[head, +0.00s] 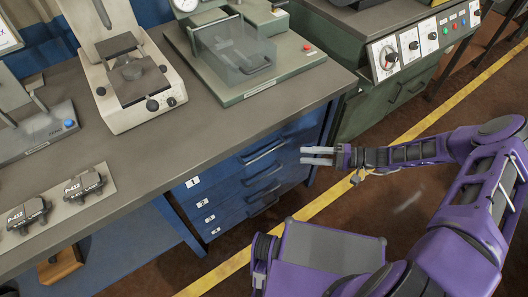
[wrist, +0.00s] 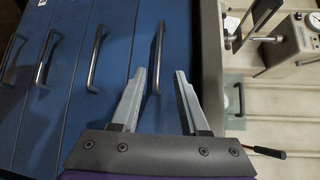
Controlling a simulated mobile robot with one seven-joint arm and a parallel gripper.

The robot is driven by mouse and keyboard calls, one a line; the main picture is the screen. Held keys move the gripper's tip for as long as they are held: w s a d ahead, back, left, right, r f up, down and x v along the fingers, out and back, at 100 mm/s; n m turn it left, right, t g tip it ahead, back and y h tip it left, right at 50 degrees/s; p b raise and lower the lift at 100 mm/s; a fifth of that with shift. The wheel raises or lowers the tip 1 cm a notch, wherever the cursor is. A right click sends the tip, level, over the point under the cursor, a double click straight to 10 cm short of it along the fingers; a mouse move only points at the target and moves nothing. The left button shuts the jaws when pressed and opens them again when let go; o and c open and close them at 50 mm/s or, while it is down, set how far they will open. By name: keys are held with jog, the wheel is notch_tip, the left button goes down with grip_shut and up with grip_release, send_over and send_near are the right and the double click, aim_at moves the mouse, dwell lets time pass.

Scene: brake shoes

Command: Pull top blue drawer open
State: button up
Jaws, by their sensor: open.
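The blue drawer unit (head: 208,217) stands under the workbench, with drawers stacked one above another and number labels at their left side. The top drawer (head: 222,172) is closed, and its bar handle (head: 263,152) shows at its front. In the wrist view the unit lies sideways, and the top drawer's handle (wrist: 158,57) is the one nearest the bench edge. My gripper (head: 318,156) is open in front of the drawers, to the right of the handle in the head view. In the wrist view its fingertips (wrist: 160,78) lie either side of the handle's lower end. Contact cannot be told.
The grey bench top (head: 190,135) overhangs the drawers and carries several machines. Lower handles (head: 262,170) sit just below the top one. A green control cabinet (head: 375,105) stands to the right. Brown floor with a yellow line (head: 325,200) lies in front.

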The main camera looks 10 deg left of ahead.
aim_at(265, 152)
jog(key=a, duration=0.4)
jog(key=a+f, duration=0.1)
jog(key=a, duration=0.4)
jog(key=s+a+f, duration=0.1)
jog(key=a, duration=0.4)
jog(key=shift+s+f, duration=0.1)
grip_shut()
dwell(0.9)
